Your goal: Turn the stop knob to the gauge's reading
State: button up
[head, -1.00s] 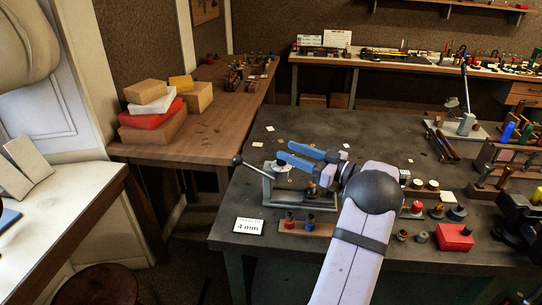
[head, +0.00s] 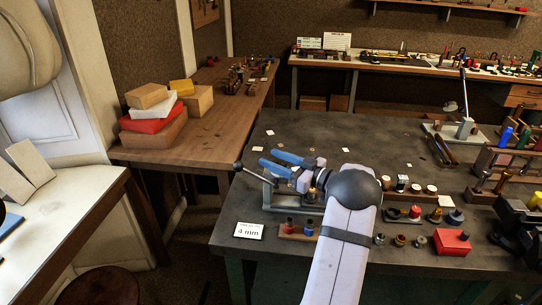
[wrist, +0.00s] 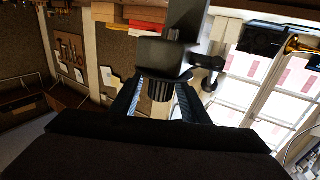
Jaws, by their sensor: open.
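A grey bench fixture (head: 268,198) with a ball-ended lever (head: 238,165) stands near the left edge of the dark bench. My gripper (head: 266,158) has blue fingers, spread apart, over the back of this fixture. In the wrist view, a dark ribbed cylinder, seemingly the stop knob (wrist: 160,88), shows between the open fingers (wrist: 160,97). I cannot tell whether they touch it. In the head view the fingers and fixture hide the knob. A white card (head: 249,231) at the bench's front left reads "4 mm"; its smaller line is too small to read. I cannot make out a gauge dial.
A small wooden block with red and blue pegs (head: 298,231) stands just in front of the fixture. A red box (head: 452,242) and several small parts lie to the right of my arm. The bench (head: 300,125) behind the fixture is mostly clear, with a few paper slips.

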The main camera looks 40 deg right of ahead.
jog(key=shift+w+a, duration=0.25)
jog(key=shift+w, duration=0.4)
grip_shut()
jog(key=shift+y, duration=0.3)
jog(key=shift+s+a+r+n+g+y+b, duration=0.1)
jog(key=shift+a+n+g+y+b, duration=0.15)
jog(key=shift+n+g+y, duration=0.6)
jog(key=shift+s+a+f+n+g+y+b, duration=0.15)
jog(key=shift+n+g+y+b, duration=0.15)
jog(key=shift+n+y, duration=0.55)
jog(key=shift+s+a+r+n+g+y+b, duration=0.1)
jog(key=shift+a+r+n+g+y+b, duration=0.1)
jog(key=shift+n+g+y, duration=0.7)
jog(key=shift+y, duration=0.3)
grip_release()
